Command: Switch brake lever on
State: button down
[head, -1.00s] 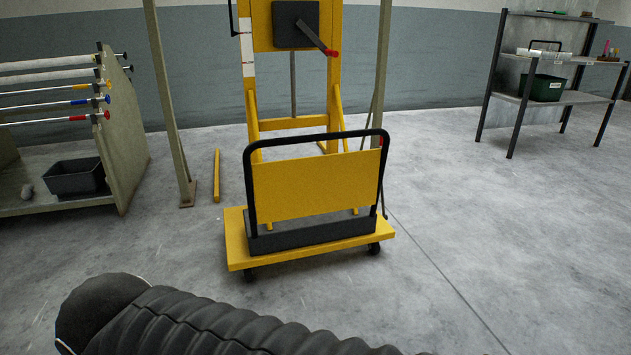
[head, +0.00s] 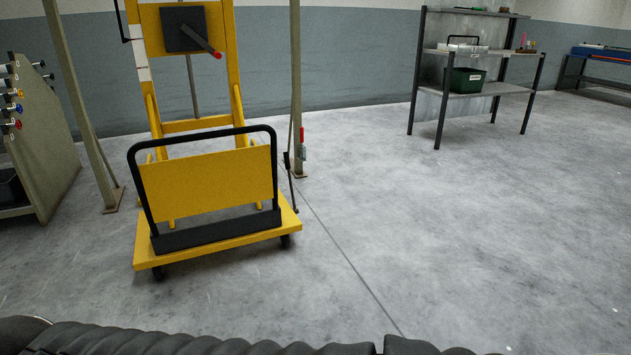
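A yellow platform trolley (head: 205,180) with a black tube handle stands on the floor left of centre. A thin dark lever (head: 292,183) with a black grip rises at the trolley's right side. A red handle with a grey lower part (head: 302,140) shows close behind it, by a post. Another lever, a dark arm with a red knob (head: 217,55), slants down right from a black box on the yellow frame (head: 232,80). I cannot tell which is the brake lever. My gripper is out of view; only my black ribbed arm shows along the bottom edge.
Grey-green posts (head: 83,110) stand either side of the yellow frame. A rack (head: 45,150) with coloured rod ends is at the left edge. A metal shelf (head: 478,50) stands at the back right, a blue-topped bench (head: 600,52) beyond it. The floor at right is clear.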

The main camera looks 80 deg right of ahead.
aim_at(286, 155)
jog(key=k, duration=0.3)
jog(key=z, duration=2.45)
jog(key=i, duration=2.95)
jog(key=u, duration=0.1)
